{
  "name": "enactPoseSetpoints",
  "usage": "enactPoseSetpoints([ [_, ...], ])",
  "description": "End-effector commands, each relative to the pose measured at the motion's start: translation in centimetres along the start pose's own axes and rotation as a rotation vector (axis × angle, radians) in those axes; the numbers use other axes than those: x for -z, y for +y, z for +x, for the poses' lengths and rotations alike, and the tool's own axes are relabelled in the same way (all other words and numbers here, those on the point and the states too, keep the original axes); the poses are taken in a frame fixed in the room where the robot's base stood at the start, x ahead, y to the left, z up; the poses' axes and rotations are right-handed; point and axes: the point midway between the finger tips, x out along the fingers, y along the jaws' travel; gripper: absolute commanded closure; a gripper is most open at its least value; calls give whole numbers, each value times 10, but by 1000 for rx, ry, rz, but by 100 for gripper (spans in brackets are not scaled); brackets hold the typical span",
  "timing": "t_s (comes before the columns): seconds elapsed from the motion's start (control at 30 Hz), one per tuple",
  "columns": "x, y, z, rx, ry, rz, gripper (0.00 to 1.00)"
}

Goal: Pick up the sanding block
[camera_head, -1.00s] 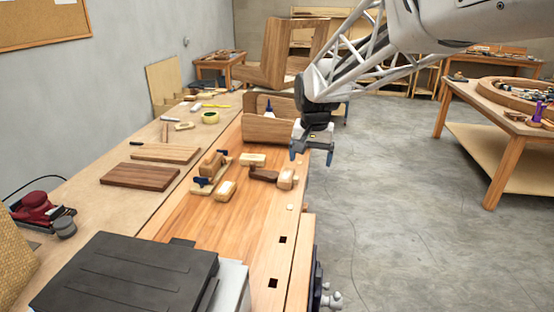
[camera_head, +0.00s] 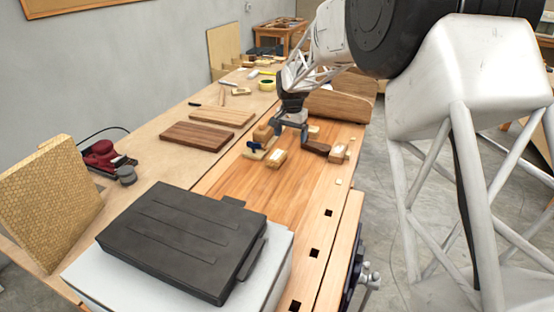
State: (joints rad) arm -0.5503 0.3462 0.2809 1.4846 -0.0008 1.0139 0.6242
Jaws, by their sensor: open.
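Several small light wooden blocks with pale patches lie on the bench, and I cannot tell which is the sanding block. One block (camera_head: 276,158) is at the front of the group, another block (camera_head: 339,154) at the right, and a third block (camera_head: 314,131) farther back. My gripper (camera_head: 290,133) points down over the back of this group, between the front block and the third block. It is open. I see nothing held in it. Its fingers and the arm partly hide what lies behind, and its height above the bench is hard to judge.
A wooden hand plane (camera_head: 262,133) stands left of my gripper, and a dark wooden tool (camera_head: 316,147) lies to the right. A curved wooden form (camera_head: 340,105) stands behind. A black case (camera_head: 185,240) sits in front. The bench (camera_head: 255,190) between is clear.

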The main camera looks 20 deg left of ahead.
Motion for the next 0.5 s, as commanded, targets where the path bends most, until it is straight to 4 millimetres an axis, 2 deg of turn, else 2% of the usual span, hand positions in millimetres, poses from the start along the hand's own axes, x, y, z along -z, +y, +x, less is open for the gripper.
enactPoseSetpoints([
  [0.1, 4, -28, 19, -4, -7, 0, 11],
  [0.2, 6, -44, 30, -7, -10, 2, 11],
  [0.33, 7, -55, 38, -8, -13, 5, 11],
  [0.5, 7, -58, 40, -9, -13, 5, 11],
])
